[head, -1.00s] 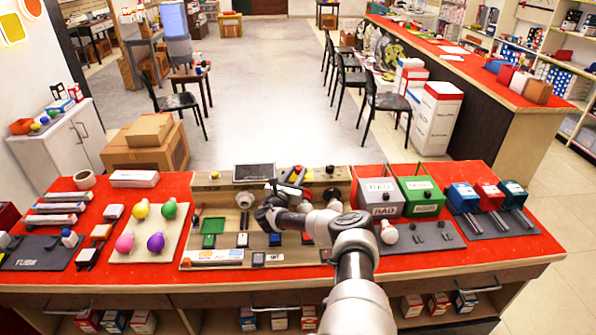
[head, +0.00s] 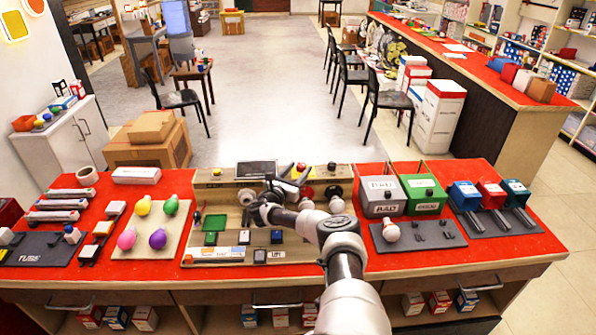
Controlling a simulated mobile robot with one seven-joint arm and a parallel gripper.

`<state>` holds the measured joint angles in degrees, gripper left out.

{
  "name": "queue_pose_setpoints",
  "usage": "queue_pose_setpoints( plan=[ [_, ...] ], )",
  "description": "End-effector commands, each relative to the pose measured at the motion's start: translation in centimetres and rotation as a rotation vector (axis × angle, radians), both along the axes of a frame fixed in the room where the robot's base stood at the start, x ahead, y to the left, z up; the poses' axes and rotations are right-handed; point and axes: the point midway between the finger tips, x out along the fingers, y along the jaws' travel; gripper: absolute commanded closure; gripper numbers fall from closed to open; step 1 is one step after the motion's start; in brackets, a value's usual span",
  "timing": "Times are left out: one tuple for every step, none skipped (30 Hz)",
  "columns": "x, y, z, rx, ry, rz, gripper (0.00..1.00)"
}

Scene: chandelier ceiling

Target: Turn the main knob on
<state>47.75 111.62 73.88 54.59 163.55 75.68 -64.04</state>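The wooden control panel (head: 205,190) stands on the red-topped bench and carries several buttons, knobs and sockets. A round dark knob (head: 334,191) sits on its right side, with a smaller knob (head: 332,168) above it. I cannot read a label that says which one is the main knob. The gripper and wrist hide part of the panel's centre.
A round pale socket (head: 246,197) and a dark screen (head: 256,169) are on the panel's left. Grey (head: 381,196) and green (head: 424,194) boxes stand close on the right. Coloured bulbs on a board (head: 178,215) lie to the left. The air above the panel is free.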

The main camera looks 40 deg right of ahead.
Motion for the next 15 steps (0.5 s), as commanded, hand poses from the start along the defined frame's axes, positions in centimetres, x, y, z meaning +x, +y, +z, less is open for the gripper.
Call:
queue_pose_setpoints(
  plan=[
    [0.0, 0.0, 0.0, 0.0, 0.0, 0.0, 0.54],
    [0.0, 0.0, 0.0, 0.0, 0.0, 0.001, 0.54],
    [0.0, 0.0, 0.0, 0.0, 0.0, 0.001, 0.54],
    [0.0, 0.0, 0.0, 0.0, 0.0, 0.001, 0.54],
    [0.0, 0.0, 0.0, 0.0, 0.0, 0.001, 0.54],
    [0.0, 0.1, 0.0, 0.0, 0.0, 0.001, 0.54],
    [0.0, 0.2, 0.0, 0.0, 0.0, 0.002, 0.54],
    [-0.1, 0.4, 0.0, 0.0, 0.0, 0.002, 0.54],
    [-0.2, 0.6, -0.1, 0.001, 0.0, 0.002, 0.54],
    [-0.4, 0.9, -0.1, 0.001, 0.0, 0.003, 0.54],
    [-0.5, 1.2, -0.1, 0.001, 0.0, 0.003, 0.54],
    [-0.8, 1.7, -0.1, 0.002, 0.0, 0.004, 0.54],
    [-1.1, 2.2, -0.1, 0.002, 0.0, 0.004, 0.54],
    [-1.4, 2.7, -0.2, 0.003, 0.001, 0.004, 0.54],
    [-1.8, 3.6, -0.1, 0.003, 0.001, 0.005, 0.54]
  ],
)
